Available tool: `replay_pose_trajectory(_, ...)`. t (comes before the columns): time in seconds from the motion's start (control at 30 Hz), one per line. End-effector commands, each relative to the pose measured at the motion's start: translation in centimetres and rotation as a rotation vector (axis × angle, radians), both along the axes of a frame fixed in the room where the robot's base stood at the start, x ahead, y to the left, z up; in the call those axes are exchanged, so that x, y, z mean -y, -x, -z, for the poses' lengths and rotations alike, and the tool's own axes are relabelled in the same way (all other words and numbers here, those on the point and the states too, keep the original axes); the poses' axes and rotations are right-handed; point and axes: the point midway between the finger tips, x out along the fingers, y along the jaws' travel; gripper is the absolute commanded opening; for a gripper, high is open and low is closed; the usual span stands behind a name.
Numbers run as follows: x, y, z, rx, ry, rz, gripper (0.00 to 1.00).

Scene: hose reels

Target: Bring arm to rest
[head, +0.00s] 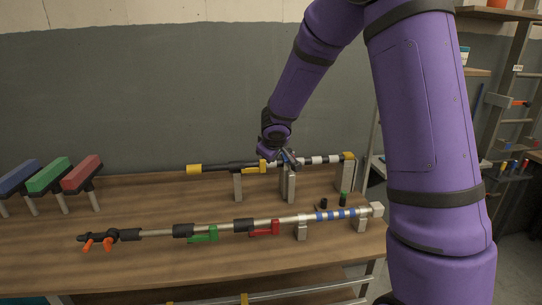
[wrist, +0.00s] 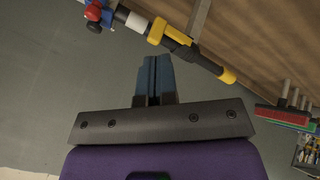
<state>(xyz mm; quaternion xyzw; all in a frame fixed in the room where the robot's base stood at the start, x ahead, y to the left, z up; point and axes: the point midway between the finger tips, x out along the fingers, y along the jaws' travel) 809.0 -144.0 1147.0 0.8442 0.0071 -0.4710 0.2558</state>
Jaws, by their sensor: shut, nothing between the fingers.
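My purple arm (head: 300,65) reaches from the right of the head view over the bench. My gripper (head: 290,158) is at its lower end, in front of or over the rear pole (head: 225,167); the head view does not settle which. In the wrist view my gripper (wrist: 153,60) shows its two blue fingers together, with nothing between them. The rear pole, with its yellow clamp (wrist: 157,31) and yellow end (wrist: 228,75), runs beyond the fingertips there, apart from them.
A front pole (head: 260,226) with green and red levers rests on stands on the wooden bench (head: 150,260). Blue, green and red blocks (head: 50,174) stand on legs at the left. Shelving (head: 515,110) is at the right. A grey wall is behind.

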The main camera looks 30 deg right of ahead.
Motion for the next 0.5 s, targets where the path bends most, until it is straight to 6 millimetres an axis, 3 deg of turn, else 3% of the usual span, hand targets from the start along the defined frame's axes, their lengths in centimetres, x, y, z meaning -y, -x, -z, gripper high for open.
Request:
replay_pose_trajectory(0.27,0.0,0.1,-0.2,0.002,0.001,0.003,0.00)
replay_pose_trajectory(0.37,0.1,0.7,-1.4,0.012,0.005,0.020,0.00)
replay_pose_trajectory(0.5,0.3,3.1,-4.8,0.031,0.017,0.078,0.00)
